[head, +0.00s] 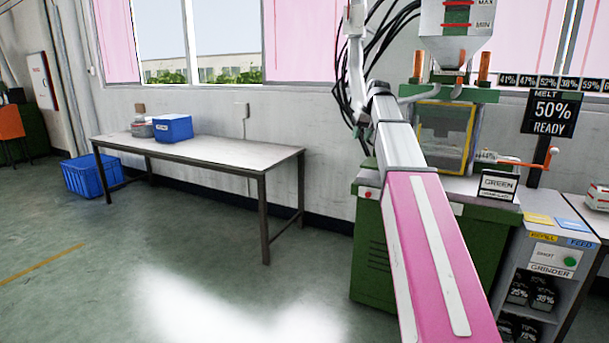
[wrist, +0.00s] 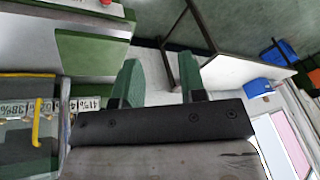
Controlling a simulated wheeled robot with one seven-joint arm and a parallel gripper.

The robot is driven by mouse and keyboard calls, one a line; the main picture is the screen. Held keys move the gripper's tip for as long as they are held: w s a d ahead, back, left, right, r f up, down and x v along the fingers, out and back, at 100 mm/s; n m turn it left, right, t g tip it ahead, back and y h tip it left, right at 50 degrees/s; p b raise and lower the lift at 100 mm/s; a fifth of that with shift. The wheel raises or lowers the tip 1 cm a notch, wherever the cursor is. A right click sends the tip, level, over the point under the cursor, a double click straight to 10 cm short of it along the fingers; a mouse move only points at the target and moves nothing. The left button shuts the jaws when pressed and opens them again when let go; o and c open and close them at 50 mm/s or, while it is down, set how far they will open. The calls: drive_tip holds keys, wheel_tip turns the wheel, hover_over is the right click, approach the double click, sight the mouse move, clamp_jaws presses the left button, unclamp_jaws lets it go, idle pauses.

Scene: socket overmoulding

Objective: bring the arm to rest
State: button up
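My arm reaches up in front of the moulding machine (head: 455,135) in the head view, over its left side. My gripper (wrist: 158,78) shows in the wrist view, its two green fingers apart with a gap between them. I cannot make out the gripper's fingers in the head view.
A long table (head: 230,150) with a blue box (head: 172,128) stands along the wall. A blue crate (head: 84,176) is on the floor. A grinder (head: 548,262) stands at the right. Left floor is largely clear. A "50% READY" display (head: 551,113) hangs by the machine.

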drive_tip(key=s+a+f+g, duration=0.1)
drive_tip(key=s+f, duration=0.3)
drive_tip(key=f, duration=0.6)
drive_tip(key=s+f+m+h, duration=0.1)
drive_tip(key=s+f, duration=0.3)
drive_tip(key=f, duration=0.6)
drive_tip(key=s+a+f+g, duration=0.1)
drive_tip(key=s+f, duration=0.3)
drive_tip(key=f, duration=0.6)
drive_tip(key=s+f+g+h, duration=0.1)
drive_tip(key=s+f, duration=1.8)
drive_tip(key=s, duration=0.1)
drive_tip(key=shift+a+f+m+h, duration=0.15)
drive_tip(key=shift+a+m+h, duration=0.15)
drive_tip(key=shift+m, duration=0.1)
